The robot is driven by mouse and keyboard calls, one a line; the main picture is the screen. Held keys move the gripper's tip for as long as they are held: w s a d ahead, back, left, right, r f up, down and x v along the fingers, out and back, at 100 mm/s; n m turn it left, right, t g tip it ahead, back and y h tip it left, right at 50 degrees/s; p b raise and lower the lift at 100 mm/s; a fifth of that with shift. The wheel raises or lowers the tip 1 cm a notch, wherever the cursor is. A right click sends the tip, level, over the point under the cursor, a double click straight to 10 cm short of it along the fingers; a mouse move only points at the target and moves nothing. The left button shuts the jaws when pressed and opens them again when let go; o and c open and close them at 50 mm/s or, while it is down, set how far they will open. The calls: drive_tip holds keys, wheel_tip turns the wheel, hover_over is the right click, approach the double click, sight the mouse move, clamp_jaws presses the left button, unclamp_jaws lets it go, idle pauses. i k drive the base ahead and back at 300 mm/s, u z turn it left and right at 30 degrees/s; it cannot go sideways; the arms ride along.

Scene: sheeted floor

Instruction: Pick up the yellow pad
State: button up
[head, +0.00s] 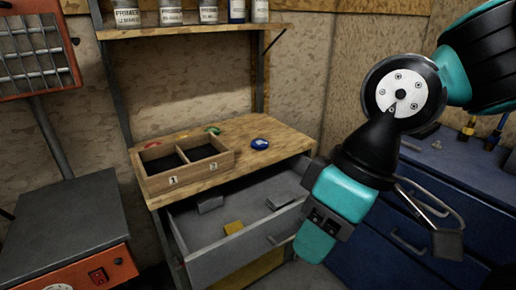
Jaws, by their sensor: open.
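The yellow pad (233,228) is a small flat block lying on the bottom of an open grey drawer (205,258), near the front. My gripper (380,242) is in the head view, to the right of the drawer and of the pad. It is open and clear of the pad. The grey bars and plate of one side show in front of the blue cabinet; the far side is partly hidden by its teal body.
Two grey blocks (210,203) (280,200) lie farther back in the drawer. On the wooden bench top (265,128) stand a two-compartment wooden box (216,162) and a blue disc (260,144). A blue cabinet (370,252) is at right, an orange-and-grey machine (75,235) at left.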

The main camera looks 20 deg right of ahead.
sight(230, 229)
drive_tip(key=k, duration=0.6)
drive_tip(key=u, duration=0.2)
drive_tip(key=i, duration=0.75)
drive_tip(key=u, duration=0.65)
drive_tip(key=i, duration=0.55)
drive_tip(key=u, duration=0.2)
